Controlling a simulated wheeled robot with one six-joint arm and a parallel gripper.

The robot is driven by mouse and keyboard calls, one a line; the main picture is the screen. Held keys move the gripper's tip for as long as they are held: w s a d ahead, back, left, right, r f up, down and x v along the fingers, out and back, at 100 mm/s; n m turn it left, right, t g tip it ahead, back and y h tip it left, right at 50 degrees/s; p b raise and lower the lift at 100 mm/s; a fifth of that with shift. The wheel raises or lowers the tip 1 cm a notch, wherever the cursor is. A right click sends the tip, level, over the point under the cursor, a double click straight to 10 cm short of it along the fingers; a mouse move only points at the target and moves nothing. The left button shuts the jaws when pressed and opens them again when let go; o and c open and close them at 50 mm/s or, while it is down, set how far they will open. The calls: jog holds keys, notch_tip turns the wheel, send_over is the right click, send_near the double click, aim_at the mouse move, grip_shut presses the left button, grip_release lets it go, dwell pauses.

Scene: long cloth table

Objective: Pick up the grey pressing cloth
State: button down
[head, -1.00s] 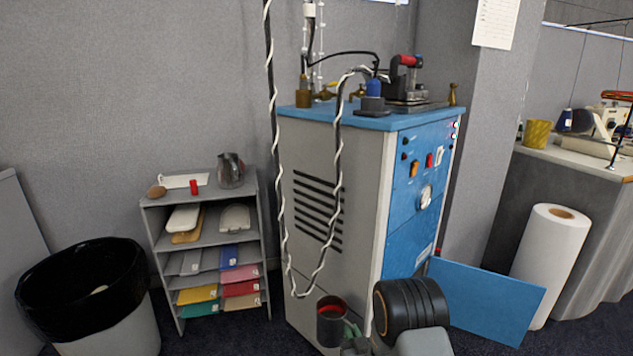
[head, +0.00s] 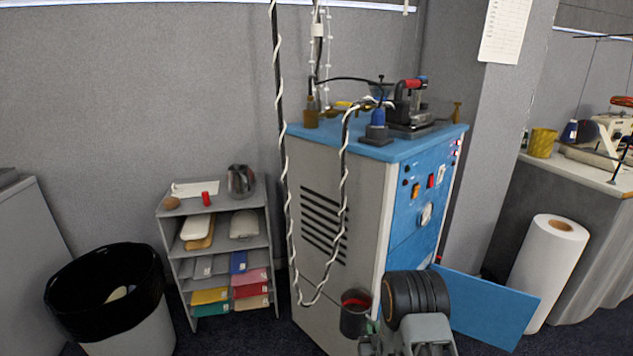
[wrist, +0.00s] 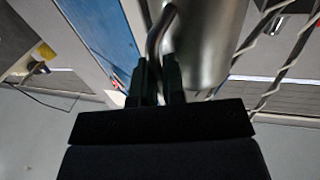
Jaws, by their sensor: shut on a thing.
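Several folded cloths lie in the lower cubbies of a grey shelf unit (head: 163,240) left of centre in the head view. Grey folded ones (head: 203,267) lie in the upper row of these, left of a blue one (head: 238,262). I cannot tell which is the pressing cloth. My gripper (wrist: 158,85) is shut on the handle of a dark metal mug (wrist: 208,45). In the head view the mug (head: 353,318) is upright with red inside, in front of the blue-topped machine. My arm hides part of the gripper there. The gripper is well right of the shelf.
A blue-topped machine (head: 325,165) stands right of the shelf, with a wrapped cable hanging before it. A black-lined bin (head: 70,290) stands left of the shelf. A kettle (head: 240,181) and a red item sit on the shelf top. A blue panel (head: 487,303) and white roll (head: 545,270) stand right.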

jog(key=s+r+p, duration=0.2)
jog(key=r+p, duration=1)
jog(key=r, duration=0.2)
jog(key=s+r+p, duration=0.2)
jog(key=r+p, duration=1)
jog(key=r, duration=0.2)
jog(key=shift+a+r, duration=0.1)
